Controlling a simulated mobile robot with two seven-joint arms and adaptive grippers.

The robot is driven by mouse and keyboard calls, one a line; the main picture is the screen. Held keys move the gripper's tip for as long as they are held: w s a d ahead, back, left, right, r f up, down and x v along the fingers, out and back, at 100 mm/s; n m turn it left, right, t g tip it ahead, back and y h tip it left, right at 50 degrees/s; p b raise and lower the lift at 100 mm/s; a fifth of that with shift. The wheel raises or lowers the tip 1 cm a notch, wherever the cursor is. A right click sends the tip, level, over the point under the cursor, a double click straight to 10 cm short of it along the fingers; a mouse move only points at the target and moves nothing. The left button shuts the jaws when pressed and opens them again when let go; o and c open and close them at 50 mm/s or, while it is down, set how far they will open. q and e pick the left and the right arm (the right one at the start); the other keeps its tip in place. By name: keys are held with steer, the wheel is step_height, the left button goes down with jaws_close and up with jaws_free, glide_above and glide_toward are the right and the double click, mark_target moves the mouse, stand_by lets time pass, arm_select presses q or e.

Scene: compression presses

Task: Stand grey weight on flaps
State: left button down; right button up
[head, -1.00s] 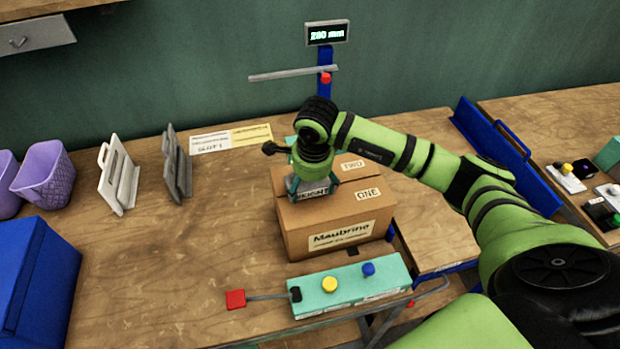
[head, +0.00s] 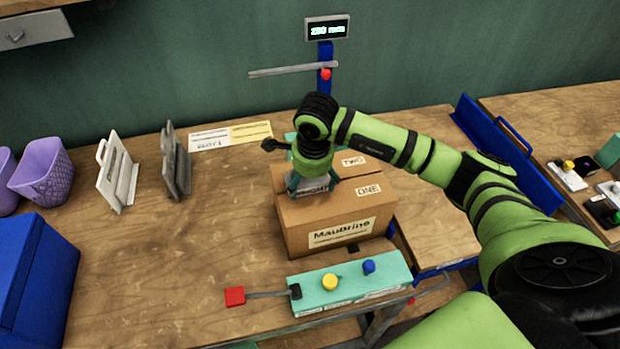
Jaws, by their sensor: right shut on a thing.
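The grey weight (head: 312,187) is on top of the cardboard box (head: 330,224), near the left part of its flaps. It looks upright, and its label is partly covered by the fingers. My right gripper (head: 309,181) comes down from above and is shut on the weight. The flaps marked ONE (head: 368,190) and TWO (head: 353,161) lie about flat. Whether the weight's underside fully touches the flaps is hard to tell. My left gripper is not in view.
A display post (head: 326,60) rises behind. Grey and white stands (head: 118,175), purple baskets (head: 45,172) and a blue bin (head: 30,285) are left. Bare tabletop lies between.

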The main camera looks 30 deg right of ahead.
steer(key=shift+w+f+b, duration=0.1)
steer(key=shift+f+b, duration=0.05)
steer(key=shift+b, duration=0.2)
steer(key=o, duration=1.5)
steer(key=shift+a, duration=0.1)
steer(key=shift+s+f, duration=0.25)
steer(key=shift+r, duration=0.15)
steer(key=r, duration=0.4)
steer(key=s+r, duration=0.1)
steer(key=r, duration=0.3)
steer(key=s+r, duration=0.1)
steer(key=r, duration=0.3)
steer(key=shift+a, duration=0.2)
steer(key=shift+f, duration=0.1)
